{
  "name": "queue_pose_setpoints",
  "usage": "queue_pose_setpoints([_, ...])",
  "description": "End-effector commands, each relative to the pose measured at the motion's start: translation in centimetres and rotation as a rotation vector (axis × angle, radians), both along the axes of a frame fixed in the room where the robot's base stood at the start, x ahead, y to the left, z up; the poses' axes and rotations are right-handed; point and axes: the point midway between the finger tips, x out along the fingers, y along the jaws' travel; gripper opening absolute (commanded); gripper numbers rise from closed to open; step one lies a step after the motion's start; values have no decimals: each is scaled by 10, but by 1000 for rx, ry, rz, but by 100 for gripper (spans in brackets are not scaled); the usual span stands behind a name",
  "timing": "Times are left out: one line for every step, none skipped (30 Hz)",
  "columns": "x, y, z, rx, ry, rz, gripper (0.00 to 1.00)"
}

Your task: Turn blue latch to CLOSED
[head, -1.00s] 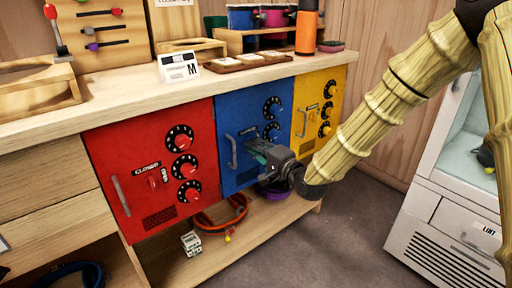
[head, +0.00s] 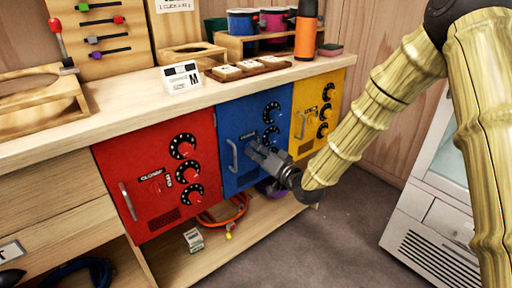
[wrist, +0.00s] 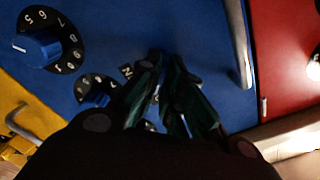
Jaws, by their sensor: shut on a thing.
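The blue cabinet door (head: 232,112) stands between a red door and a yellow door.
The red door (head: 150,150) has a CLOSED label, a latch and dials. The yellow door (head: 310,120) is close to the right of my gripper. The floor in front is clear.

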Motion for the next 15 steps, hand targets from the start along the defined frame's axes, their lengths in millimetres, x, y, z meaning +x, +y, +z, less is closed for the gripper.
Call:
queue_pose_setpoints([0, 0, 1, -36, -24, 1, 0])
queue_pose_setpoints([0, 0, 1, -60, -41, 1, 0])
queue_pose_setpoints([0, 0, 1, -90, -64, 1, 0])
queue_pose_setpoints([0, 0, 1, -112, -80, 1, 0])
queue_pose_setpoints([0, 0, 1, -135, -97, 1, 0])
queue_pose_setpoints([0, 0, 1, -164, -121, 1, 0])
queue_pose_setpoints([0, 0, 1, -186, -138, 1, 0])
queue_pose_setpoints([0, 0, 0, -210, -155, 1, 0])
queue_pose_setpoints([0, 1, 0, -241, -177, 2, 0])
queue_pose_setpoints([0, 0, 0, -264, -194, 1, 0])
queue_pose_setpoints([0, 0, 0, -287, -211, 1, 0])
queue_pose_setpoints([0, 0, 0, -314, -234, 1, 0])
queue_pose_setpoints([0, 0, 0, -335, -250, 1, 0])
queue_pose_setpoints([-1, 0, 0, -356, -265, 1, 0])
queue_pose_setpoints([-1, 1, 0, -383, -286, 3, 0])
